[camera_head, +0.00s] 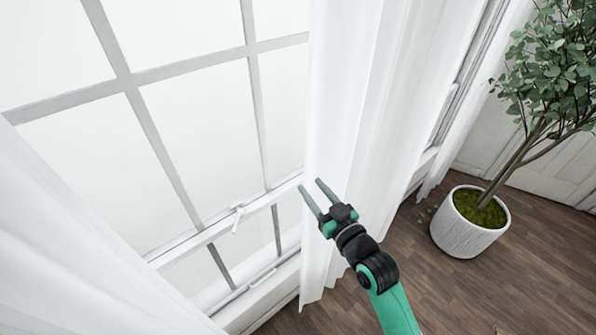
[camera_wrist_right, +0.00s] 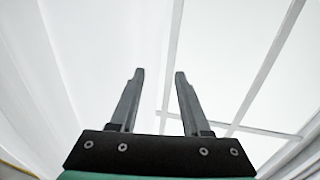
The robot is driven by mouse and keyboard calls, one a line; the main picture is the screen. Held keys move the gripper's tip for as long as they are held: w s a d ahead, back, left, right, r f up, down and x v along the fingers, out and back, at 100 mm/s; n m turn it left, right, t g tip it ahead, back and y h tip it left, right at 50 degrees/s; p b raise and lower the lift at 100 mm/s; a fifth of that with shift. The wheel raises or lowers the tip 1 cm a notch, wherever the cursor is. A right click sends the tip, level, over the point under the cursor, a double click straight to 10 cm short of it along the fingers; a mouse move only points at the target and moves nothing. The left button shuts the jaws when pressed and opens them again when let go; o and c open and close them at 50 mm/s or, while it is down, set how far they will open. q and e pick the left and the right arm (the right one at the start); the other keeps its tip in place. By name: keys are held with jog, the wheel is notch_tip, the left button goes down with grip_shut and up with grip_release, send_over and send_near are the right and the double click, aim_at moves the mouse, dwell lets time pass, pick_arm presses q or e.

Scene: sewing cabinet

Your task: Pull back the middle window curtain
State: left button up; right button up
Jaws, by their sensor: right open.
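A white curtain (camera_head: 345,110) hangs in folds in the middle of the head view, at the right edge of a paned window (camera_head: 190,110). Another white curtain (camera_head: 70,250) hangs at the lower left. My right gripper (camera_head: 313,192) is open, its two fingers pointing up and left at the left edge of the middle curtain. I cannot tell whether a finger touches the cloth. In the right wrist view, the open fingers (camera_wrist_right: 158,75) have nothing visible gripped between them, with pale window and cloth beyond. My left gripper is not in view.
A potted tree in a white ribbed pot (camera_head: 468,232) stands on the wooden floor (camera_head: 500,285) at the right. A window latch (camera_head: 237,217) sits on the sash rail left of my right gripper. The floor between curtain and pot is mostly clear.

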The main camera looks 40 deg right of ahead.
jog(key=x, duration=0.8)
jog(key=shift+c, duration=0.3)
grip_shut()
dwell(0.9)
